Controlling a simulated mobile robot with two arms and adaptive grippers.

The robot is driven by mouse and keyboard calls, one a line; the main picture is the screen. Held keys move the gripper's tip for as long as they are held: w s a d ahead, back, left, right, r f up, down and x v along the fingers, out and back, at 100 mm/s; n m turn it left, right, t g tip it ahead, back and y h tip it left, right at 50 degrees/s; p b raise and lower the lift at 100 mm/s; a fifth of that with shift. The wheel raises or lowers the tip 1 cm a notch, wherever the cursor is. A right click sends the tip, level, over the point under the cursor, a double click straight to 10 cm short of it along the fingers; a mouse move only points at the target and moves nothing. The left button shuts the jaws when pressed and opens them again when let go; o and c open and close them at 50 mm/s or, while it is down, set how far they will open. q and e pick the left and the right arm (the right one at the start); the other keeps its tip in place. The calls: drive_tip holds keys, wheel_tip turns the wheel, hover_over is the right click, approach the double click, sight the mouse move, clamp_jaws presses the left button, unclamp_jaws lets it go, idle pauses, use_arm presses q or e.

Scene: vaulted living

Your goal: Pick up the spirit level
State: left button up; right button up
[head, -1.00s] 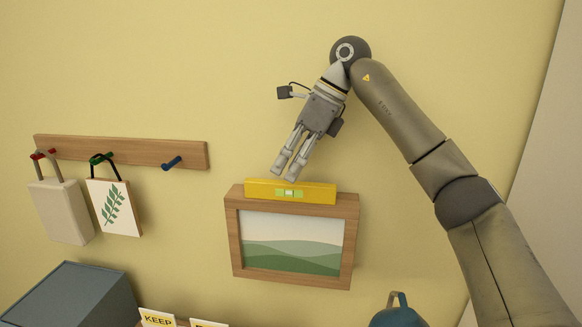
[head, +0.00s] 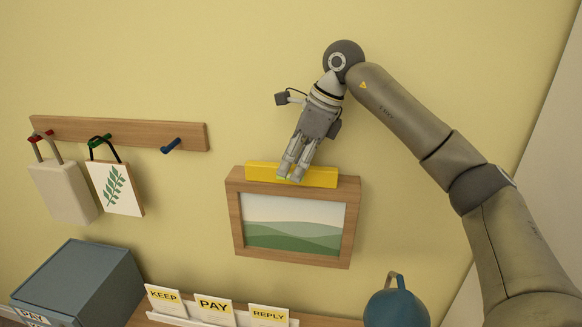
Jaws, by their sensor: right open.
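The yellow spirit level (head: 322,177) lies along the top edge of a wood-framed picture (head: 236,222) on the wall. My right gripper (head: 291,174) points down at the middle of the level, with its fingertips in front of or around it. The fingers are open and hide the level's green vial almost fully. I cannot tell whether the fingertips touch the level. My left gripper is not in view.
A peg rail (head: 75,130) at left holds two hanging bags, with a bare blue peg (head: 171,145). Below are a blue-grey box (head: 85,280), a card holder with KEEP, PAY (head: 213,308) and REPLY cards, and a blue kettle-like vessel (head: 396,305). The wall above is clear.

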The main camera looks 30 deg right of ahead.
drive_tip(key=shift+x, duration=1)
clamp_jaws()
drive_tip(key=shift+r, duration=0.1)
